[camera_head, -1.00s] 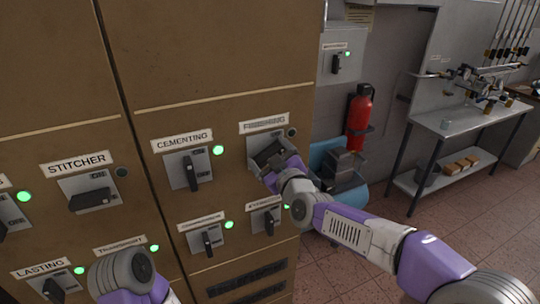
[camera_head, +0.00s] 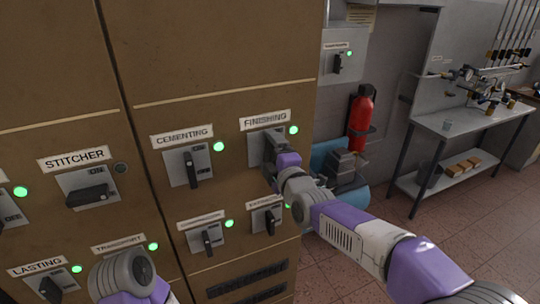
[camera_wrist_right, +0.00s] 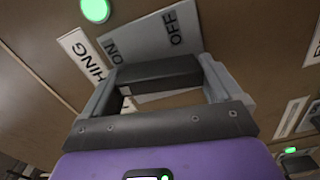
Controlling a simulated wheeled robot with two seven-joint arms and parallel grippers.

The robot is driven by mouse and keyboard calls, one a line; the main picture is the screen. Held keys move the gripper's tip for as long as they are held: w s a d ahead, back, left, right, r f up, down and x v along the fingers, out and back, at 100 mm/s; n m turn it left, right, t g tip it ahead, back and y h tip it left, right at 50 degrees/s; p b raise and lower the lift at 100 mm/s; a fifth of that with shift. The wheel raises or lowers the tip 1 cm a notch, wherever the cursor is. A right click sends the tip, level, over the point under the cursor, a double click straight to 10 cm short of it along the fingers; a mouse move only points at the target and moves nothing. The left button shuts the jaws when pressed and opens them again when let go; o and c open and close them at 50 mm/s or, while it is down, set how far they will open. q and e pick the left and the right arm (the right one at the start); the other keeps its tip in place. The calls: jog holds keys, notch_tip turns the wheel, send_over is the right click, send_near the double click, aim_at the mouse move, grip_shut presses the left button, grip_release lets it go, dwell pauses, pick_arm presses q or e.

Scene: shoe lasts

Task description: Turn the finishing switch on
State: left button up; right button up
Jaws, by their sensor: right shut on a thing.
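The FINISHING switch (camera_head: 268,137) is on the right side of the brown cabinet, below its label (camera_head: 265,121). Its lamp (camera_head: 293,130) glows green. My right gripper (camera_head: 277,152) is at this switch, shut on its dark handle, and partly hides it. In the right wrist view, the dark handle (camera_wrist_right: 158,74) lies between the two grey fingers of my right gripper (camera_wrist_right: 160,85). The ON and OFF plate (camera_wrist_right: 152,45) and the green lamp (camera_wrist_right: 95,10) show behind. The handle looks roughly upright in the head view. My left gripper is out of view; only part of my left arm shows.
The CEMENTING switch (camera_head: 190,165) is left of FINISHING, with a green lamp. A switch with a green lamp (camera_head: 266,220) sits close below my right gripper. The STITCHER switch (camera_head: 88,195) has a dark lamp. A red extinguisher (camera_head: 361,120) and metal table (camera_head: 470,120) stand right.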

jog(key=shift+f+n, duration=0.1)
jog(key=shift+n, duration=0.8)
jog(key=o, duration=0.7)
jog(key=shift+s+b, duration=0.1)
jog(key=shift+b, duration=0.2)
jog(key=shift+v, duration=3.7)
